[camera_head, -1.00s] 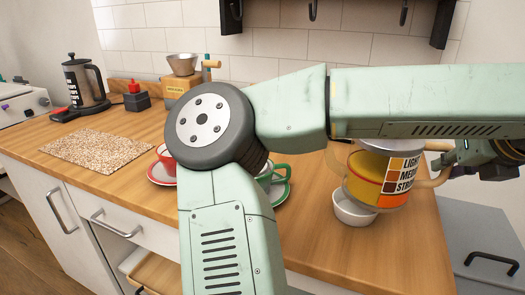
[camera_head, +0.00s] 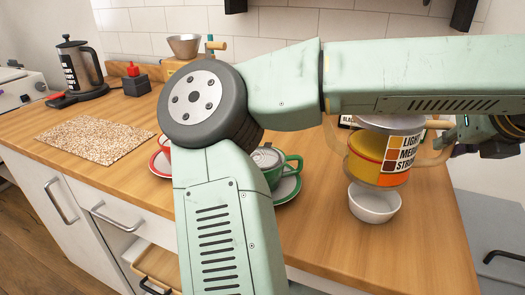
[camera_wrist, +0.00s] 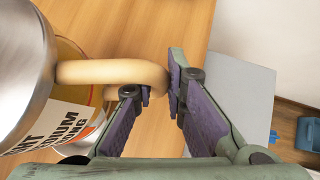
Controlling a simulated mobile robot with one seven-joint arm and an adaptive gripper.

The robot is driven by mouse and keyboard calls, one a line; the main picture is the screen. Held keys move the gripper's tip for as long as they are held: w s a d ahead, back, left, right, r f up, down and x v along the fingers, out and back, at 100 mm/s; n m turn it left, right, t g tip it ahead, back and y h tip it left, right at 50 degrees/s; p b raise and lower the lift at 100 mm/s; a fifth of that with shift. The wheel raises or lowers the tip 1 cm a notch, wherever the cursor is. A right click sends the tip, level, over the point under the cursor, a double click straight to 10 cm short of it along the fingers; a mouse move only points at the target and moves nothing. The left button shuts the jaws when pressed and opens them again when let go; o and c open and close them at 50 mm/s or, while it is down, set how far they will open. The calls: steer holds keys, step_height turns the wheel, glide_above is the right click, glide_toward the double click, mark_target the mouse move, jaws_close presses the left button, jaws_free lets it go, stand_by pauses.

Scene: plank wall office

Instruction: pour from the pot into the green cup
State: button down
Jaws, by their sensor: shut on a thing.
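The pot (camera_head: 366,158) is yellow with a metal top and a label reading LIGHT, MEDIUM, STRONG. It is upright in the head view, above a white bowl. My gripper (camera_head: 455,138) is at its right side, shut on the tan handle; the wrist view shows the handle (camera_wrist: 115,72) between the fingers (camera_wrist: 160,88). The green cup (camera_head: 272,176) stands on a saucer (camera_head: 289,190) left of the pot, partly hidden by my arm. Something pale shows inside its rim.
The white bowl (camera_head: 374,204) sits below the pot on the wooden counter (camera_head: 340,250). A red cup (camera_head: 164,146) on a saucer is left of my arm. A speckled mat (camera_head: 95,138), a French press (camera_head: 80,68) and a grinder (camera_head: 184,50) are further left. Counter front is clear.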

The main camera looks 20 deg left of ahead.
mark_target(445, 122)
steer(key=r, duration=0.1)
steer(key=a+r+h+p, duration=0.1)
steer(key=r, duration=0.1)
steer(key=shift+s+a+r+n, duration=0.1)
steer(key=shift+s+a+n, duration=0.15)
steer(key=shift+n, duration=0.15)
steer(key=shift+s+a+r+t+h+p, duration=0.1)
steer(key=shift+a+r+t+h+p, duration=0.2)
steer(key=shift+h+p, duration=0.1)
steer(key=shift+s+a+r+h, duration=0.1)
steer(key=shift+a+r+h, duration=0.1)
steer(key=shift+r+h, duration=0.1)
steer(key=shift+s+a+r+n+p, duration=0.1)
steer(key=shift+a+r+n+p, duration=0.2)
steer(key=shift+a+r+p, duration=0.2)
steer(key=shift+s+a+r+n+t+h+p, duration=0.2)
steer(key=shift+a+r+h+p, duration=0.15)
steer(key=shift+a+r+h, duration=0.15)
steer(key=shift+s+a+r+n+t+h+p, duration=0.1)
steer(key=shift+a+r+n+t+h+p, duration=0.1)
steer(key=shift+a+r+h+p, duration=0.3)
stand_by(4.3)
